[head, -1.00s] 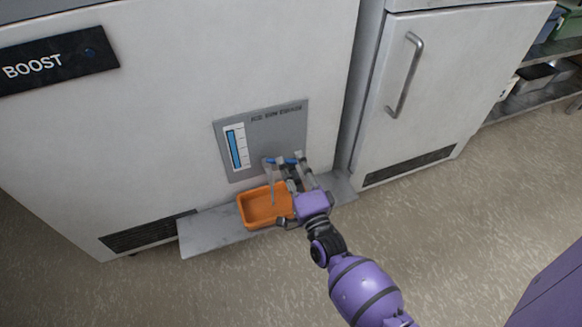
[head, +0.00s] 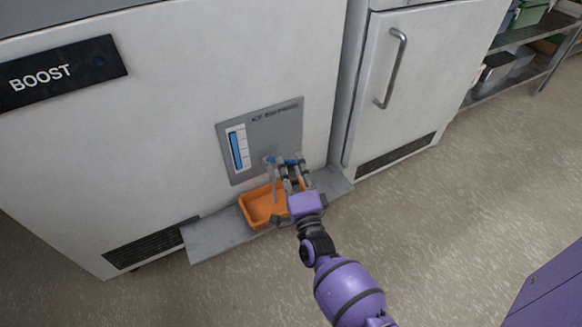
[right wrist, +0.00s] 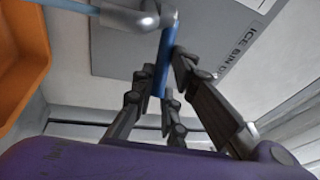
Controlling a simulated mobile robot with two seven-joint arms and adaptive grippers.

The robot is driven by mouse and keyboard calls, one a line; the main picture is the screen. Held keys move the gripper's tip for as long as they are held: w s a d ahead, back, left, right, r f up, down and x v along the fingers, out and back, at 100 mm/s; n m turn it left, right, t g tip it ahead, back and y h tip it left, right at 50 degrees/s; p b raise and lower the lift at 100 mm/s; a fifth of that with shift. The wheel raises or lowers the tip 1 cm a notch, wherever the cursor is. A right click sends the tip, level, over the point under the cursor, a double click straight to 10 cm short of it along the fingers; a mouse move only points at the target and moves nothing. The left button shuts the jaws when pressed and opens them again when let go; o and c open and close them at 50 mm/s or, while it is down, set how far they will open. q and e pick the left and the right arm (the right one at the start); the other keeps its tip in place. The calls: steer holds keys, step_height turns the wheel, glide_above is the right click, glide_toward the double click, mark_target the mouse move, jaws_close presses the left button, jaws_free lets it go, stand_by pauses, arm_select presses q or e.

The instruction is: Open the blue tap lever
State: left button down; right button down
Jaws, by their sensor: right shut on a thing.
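The blue tap lever (head: 283,160) is on the grey panel (head: 268,133) low on the white cabinet front. In the right wrist view the lever (right wrist: 164,58) runs down from the metal tap (right wrist: 132,17) in between my fingers. My right gripper (head: 292,178) is shut on the lever, and its fingers (right wrist: 160,88) touch it from both sides. An orange tray (head: 253,221) stands below the tap on a grey ledge (head: 215,236). My fingers partly hide the lever and tap in the head view. The left gripper is not in view.
A white cabinet door with a metal handle (head: 392,68) is to the right of the panel. The blue level gauge (head: 237,148) is on the panel's left. A shelf (head: 515,60) with bins stands at the far right. The floor (head: 450,220) on the right is open.

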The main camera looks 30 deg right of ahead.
stand_by(0.5)
steer(key=c, duration=1.9)
jaws_free()
steer(key=shift+o, duration=0.8)
steer(key=v, duration=1.2)
steer(key=shift+f, duration=0.1)
